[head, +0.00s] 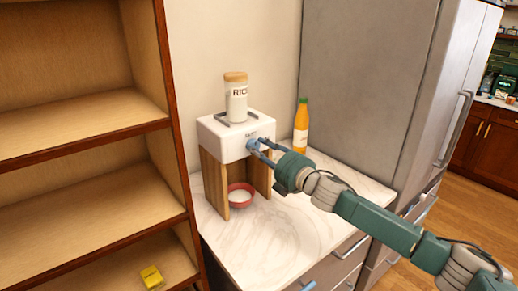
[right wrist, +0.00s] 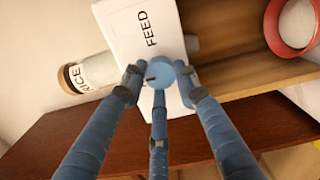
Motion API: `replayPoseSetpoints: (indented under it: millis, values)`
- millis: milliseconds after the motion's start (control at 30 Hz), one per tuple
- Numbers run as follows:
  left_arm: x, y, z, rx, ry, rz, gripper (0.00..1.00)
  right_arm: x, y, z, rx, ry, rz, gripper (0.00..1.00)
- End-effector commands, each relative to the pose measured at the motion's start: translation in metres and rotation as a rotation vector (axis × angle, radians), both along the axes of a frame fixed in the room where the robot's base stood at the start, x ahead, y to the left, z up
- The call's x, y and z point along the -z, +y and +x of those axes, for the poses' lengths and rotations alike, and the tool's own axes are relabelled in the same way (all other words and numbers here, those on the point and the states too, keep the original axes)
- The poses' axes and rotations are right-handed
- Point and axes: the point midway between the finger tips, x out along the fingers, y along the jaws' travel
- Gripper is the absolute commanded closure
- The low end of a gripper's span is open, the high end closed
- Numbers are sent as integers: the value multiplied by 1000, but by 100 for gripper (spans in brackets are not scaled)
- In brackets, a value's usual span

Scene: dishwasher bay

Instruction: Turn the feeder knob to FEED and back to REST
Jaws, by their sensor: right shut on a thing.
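The feeder (head: 214,132) is a white box on wooden legs on the marble counter, with a jar labelled RICE (head: 237,104) on top. Its round blue knob (head: 252,145) is on the front face. My right gripper (head: 263,148) reaches in from the right and is shut on the knob. In the right wrist view its fingers close around the knob (right wrist: 161,72), which has a small dark mark on its side. The word FEED shows on the white face beyond the knob; no REST label is readable. My left gripper is not in view.
A red bowl (head: 249,187) with white contents stands under the feeder. An orange bottle (head: 301,128) stands behind, to the right, near the grey fridge (head: 365,70). A wooden shelf (head: 90,120) with a yellow item (head: 152,277) is at left. The front counter (head: 270,240) is clear.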

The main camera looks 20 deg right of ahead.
Motion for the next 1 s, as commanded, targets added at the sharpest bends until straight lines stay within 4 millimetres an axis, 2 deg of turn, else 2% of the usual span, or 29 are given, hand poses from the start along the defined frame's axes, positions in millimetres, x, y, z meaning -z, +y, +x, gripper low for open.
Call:
replayPoseSetpoints:
  millis: [33,667,700,800,1000]
  values:
    - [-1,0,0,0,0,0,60,3,-6,1,12,1,-22,96]
    - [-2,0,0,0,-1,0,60,0,-7,2,14,-21,-68,96]
    - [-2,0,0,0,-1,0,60,-1,-7,2,14,-22,-67,68]
    - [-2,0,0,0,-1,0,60,-1,-7,2,13,-23,-66,51]
    - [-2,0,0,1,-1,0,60,-1,-3,1,7,-24,-64,51]
